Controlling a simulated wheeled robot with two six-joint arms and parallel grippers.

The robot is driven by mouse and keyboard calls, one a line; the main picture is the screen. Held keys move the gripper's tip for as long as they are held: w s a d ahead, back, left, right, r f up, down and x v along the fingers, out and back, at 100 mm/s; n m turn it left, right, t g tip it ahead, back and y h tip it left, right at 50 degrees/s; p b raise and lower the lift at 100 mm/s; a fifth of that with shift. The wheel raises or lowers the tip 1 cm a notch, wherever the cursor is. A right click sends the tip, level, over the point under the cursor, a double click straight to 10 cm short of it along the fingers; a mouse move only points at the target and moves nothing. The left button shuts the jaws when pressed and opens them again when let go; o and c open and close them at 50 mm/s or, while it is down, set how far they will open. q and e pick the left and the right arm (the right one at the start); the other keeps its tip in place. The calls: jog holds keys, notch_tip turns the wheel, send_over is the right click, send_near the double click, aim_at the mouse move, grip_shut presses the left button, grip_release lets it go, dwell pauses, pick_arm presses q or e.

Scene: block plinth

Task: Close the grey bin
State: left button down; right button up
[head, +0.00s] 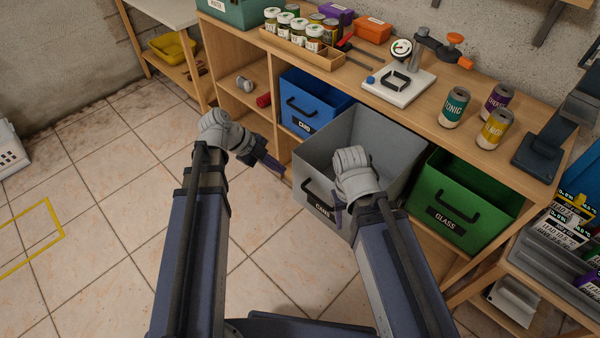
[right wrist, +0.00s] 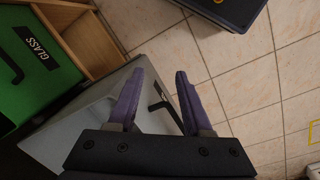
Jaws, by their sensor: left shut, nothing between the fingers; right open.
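The grey bin (head: 318,150), labelled CANS, stands pulled out from the bench between a blue bin and a green bin. Its open top shows and its dark front handle (head: 320,190) is partly in view. My right gripper (head: 338,215) is at the bin's front, its arm hiding part of the bin. In the right wrist view my right gripper (right wrist: 157,88) is open, with the dark handle seen between its purple fingers and the grey bin (right wrist: 70,130) behind. Contact cannot be told. My left gripper (head: 268,162) is shut and empty, left of the grey bin.
The blue bin (head: 300,118) and the green bin (head: 465,190), labelled GLASS, sit in the bench on either side. Jars, cans (head: 455,105) and a small white device (head: 398,85) stand on the bench top (head: 350,60).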

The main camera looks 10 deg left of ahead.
pick_arm(q)
jog(key=b, duration=0.8)
send_near(318, 181)
notch_tip(318, 181, down, 4)
jog(key=s, duration=0.2)
jog(key=shift+w+d+p, duration=0.3)
jog(key=shift+w+d, duration=0.95)
jog(key=shift+w, duration=0.15)
jog(key=w+d, duration=0.8)
jog(key=w, duration=0.3)
jog(key=w+d, duration=0.8)
jog(key=w, duration=0.3)
jog(key=shift+r, duration=0.15)
jog(key=shift+s, duration=0.1)
